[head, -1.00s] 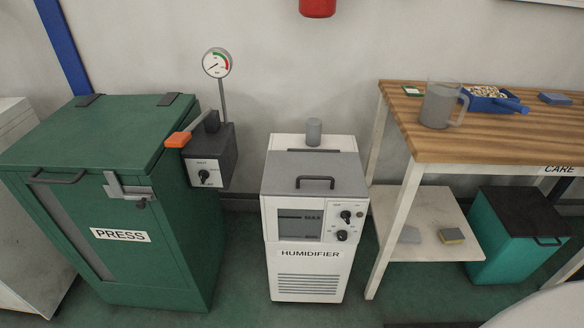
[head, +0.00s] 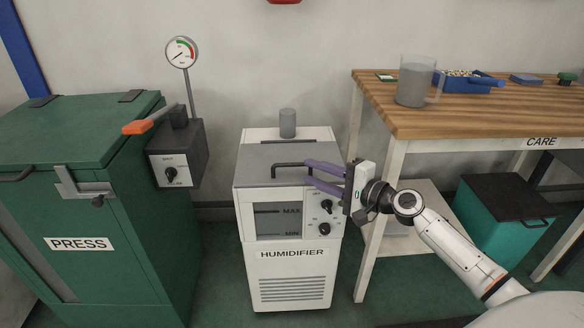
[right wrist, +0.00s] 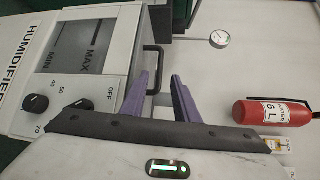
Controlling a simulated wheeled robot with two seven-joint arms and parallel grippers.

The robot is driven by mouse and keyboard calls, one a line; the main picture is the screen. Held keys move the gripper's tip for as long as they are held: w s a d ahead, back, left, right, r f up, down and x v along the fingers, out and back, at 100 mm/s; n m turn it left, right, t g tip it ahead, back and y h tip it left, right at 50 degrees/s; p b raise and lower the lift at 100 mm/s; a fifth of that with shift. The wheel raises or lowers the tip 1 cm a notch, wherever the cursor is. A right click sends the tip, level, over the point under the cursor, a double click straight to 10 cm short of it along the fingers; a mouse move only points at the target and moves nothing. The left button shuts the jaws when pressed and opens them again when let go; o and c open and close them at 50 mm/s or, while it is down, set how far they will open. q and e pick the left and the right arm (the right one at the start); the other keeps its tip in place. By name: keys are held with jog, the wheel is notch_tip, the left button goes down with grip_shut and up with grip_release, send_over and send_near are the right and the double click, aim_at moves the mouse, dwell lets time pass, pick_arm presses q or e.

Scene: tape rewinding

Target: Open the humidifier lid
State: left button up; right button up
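The white humidifier (head: 292,285) stands in the middle of the head view. Its grey lid (head: 255,160) lies shut on top, with a black bar handle (head: 290,165) near the front edge. My right gripper (head: 308,174) reaches in from the right with its purple fingers apart, their tips close to the right end of the handle. In the right wrist view the open fingers (right wrist: 161,75) point toward the handle (right wrist: 153,68), with nothing gripped; I cannot tell whether they touch it. My left gripper is out of view.
The green press (head: 80,205) with its orange-tipped lever (head: 137,127) stands to the left. A wooden care table (head: 460,105) with a grey jug (head: 415,85) stands to the right, close to my right arm. A fire extinguisher (right wrist: 272,112) hangs on the wall.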

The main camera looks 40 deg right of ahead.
aim_at(294, 166)
jog(key=x, duration=0.8)
jog(key=shift+f+b, duration=0.1)
jog(key=shift+b, duration=0.2)
grip_shut()
